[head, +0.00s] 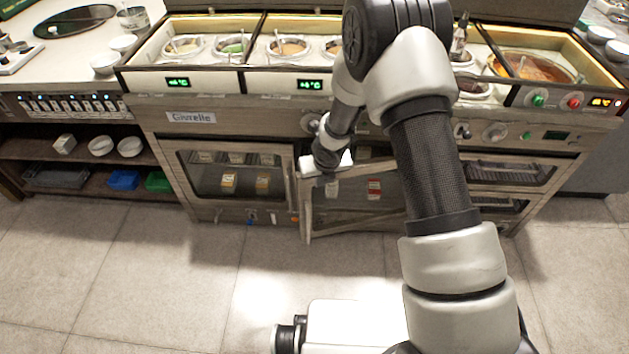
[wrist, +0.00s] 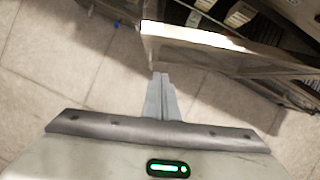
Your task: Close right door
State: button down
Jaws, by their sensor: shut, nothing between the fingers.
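The right door (head: 308,222) is a glazed door with a pale frame, low on the front of the counter. It stands partly open, its left edge swung out toward me and its right side at the counter. My gripper's white hand (head: 322,172) is at the door's upper left corner in the head view; the fingertips cannot be made out there. In the wrist view my gripper (wrist: 160,77) is shut and empty. Its tips point at the door's pale top edge (wrist: 195,39), just short of it in the picture; contact cannot be told.
The left glazed door (head: 215,196) of the counter is shut. Sauce wells (head: 289,47) line the counter top. An oven front (head: 510,172) is to the right. Open shelves (head: 85,182) stand at left. The tiled floor (head: 180,275) in front is clear.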

jog(key=w+a+f+b, duration=0.2)
jog(key=w+f, duration=0.5)
jog(key=f, duration=0.1)
jog(key=shift+f, duration=0.25)
